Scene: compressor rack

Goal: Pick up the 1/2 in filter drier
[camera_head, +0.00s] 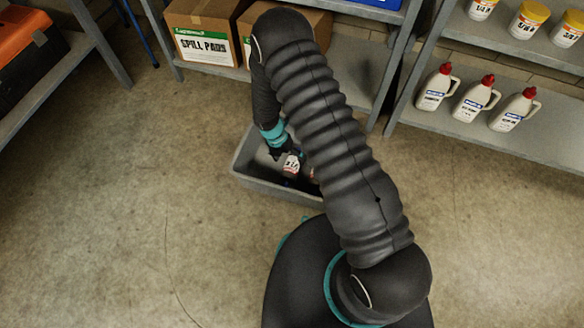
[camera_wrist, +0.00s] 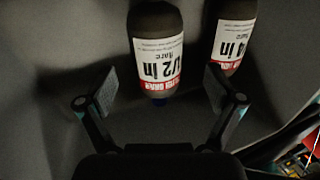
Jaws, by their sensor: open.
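The 1/2 in filter drier (camera_wrist: 156,50) is a dark cylinder with a white and red label reading "1/2 in flare" in the wrist view. It lies in a grey bin (camera_head: 262,187) on the floor. My gripper (camera_wrist: 160,92) is open, with one finger on each side of the drier's near end. I cannot tell whether either finger touches it. In the head view the gripper (camera_head: 283,155) reaches down into the bin beside a labelled cylinder (camera_head: 291,166). A second cylinder (camera_wrist: 234,45), its label ending in "4 in", lies just to the right, close to the right finger.
My arm hides the bin's right part in the head view. Spill pad boxes (camera_head: 205,45) stand on a low shelf behind the bin. White bottles with red caps (camera_head: 474,97) and yellow-lidded tubs (camera_head: 528,20) stand on shelves at right. The floor left of the bin is clear.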

